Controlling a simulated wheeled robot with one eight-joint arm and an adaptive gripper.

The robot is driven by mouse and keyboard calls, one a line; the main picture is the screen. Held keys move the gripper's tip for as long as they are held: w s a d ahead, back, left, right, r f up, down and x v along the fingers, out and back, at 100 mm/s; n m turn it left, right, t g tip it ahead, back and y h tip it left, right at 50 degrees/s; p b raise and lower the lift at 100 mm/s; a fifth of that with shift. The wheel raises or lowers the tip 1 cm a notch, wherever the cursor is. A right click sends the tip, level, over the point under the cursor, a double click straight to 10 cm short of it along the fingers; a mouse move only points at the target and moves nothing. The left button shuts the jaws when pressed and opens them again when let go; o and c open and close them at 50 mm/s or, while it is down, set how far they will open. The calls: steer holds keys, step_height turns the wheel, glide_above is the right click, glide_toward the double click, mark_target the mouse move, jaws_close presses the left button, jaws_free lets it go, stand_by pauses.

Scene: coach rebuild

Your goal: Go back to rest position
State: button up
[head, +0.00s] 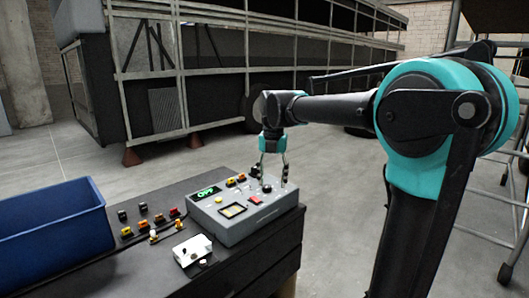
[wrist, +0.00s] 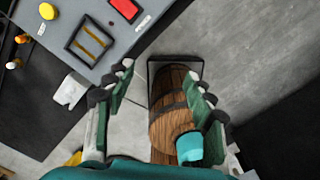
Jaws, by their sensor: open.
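My gripper (head: 273,180) is open and empty, pointing down over the far right part of the grey control box (head: 238,230). Its two fingers also show spread apart in the wrist view (wrist: 158,78). In the head view the fingertips look close to the box top; I cannot tell whether they touch it. The box carries a lit green display (head: 205,192), a red button (head: 255,199), a yellow-striped window (head: 233,210) and several small knobs. The wrist view shows the red button (wrist: 126,9) and the window (wrist: 91,41) to the upper left.
The box stands on a dark table (head: 150,272) with a blue bin (head: 52,232), a small white device (head: 192,250) and several coloured buttons. A wooden barrel (wrist: 171,118) shows beyond my fingers. A coach frame (head: 240,75) stands behind; a ladder (head: 490,225) is at right.

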steer(key=s+d+f+m+t, duration=0.1)
steer(key=s+d+f+m, duration=0.4)
steer(key=f+m, duration=0.3)
steer(key=s+d+f+m+t, duration=0.1)
steer(key=s+d+f+m, duration=0.5)
steer(key=m, duration=0.8)
steer(key=s+d+f+m+t, duration=0.2)
steer(key=s+d+f+m, duration=0.3)
steer(key=s+f+m, duration=0.3)
step_height(320, 180, down, 2)
steer(key=m, duration=0.3)
steer(key=shift+s+d+f+m, duration=0.15)
steer(key=shift+s+d+m, duration=0.05)
steer(key=shift+d+m, duration=0.1)
